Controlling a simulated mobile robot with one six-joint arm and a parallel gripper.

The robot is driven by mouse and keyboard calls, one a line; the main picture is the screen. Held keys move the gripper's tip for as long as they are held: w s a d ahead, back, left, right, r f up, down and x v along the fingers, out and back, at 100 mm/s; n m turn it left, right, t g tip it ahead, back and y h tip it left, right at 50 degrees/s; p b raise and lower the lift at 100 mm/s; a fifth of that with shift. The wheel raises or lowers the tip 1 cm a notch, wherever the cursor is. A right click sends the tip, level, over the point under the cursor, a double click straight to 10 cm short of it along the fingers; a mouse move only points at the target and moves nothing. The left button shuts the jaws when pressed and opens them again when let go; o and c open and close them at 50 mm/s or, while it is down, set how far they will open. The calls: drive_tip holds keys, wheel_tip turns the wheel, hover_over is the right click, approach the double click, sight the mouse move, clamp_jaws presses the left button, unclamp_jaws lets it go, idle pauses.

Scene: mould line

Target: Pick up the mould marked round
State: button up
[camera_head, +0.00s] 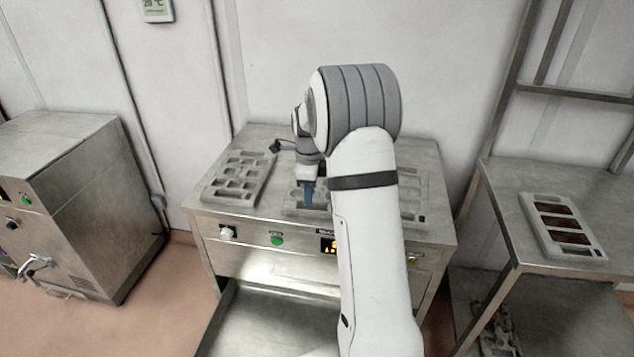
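Three grey moulds lie on the steel top of the machine (262,137). The left mould (240,180) shows fully, with several pale cavities. The middle mould (291,207) lies under my gripper and is mostly hidden by it and my arm. The right mould (413,193) is partly hidden behind my arm. No marking is legible, so I cannot tell which mould is marked round. My gripper (308,194) points down with blue fingers at the middle mould. I cannot tell whether the fingers touch it or are open or shut.
A steel side table (500,190) on the right bears a light mould (562,228) with dark red fillings. A steel cabinet (95,225) with a handle stands at left. An open steel tray (265,320) sits below.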

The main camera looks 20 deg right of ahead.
sight(311, 211)
wheel_tip(311, 211, down, 6)
drive_tip(key=shift+s+d+f+p, duration=0.1)
drive_tip(key=shift+s+p, duration=0.05)
drive_tip(key=shift+p, duration=0.8)
drive_tip(key=shift+c, duration=0.3)
clamp_jaws()
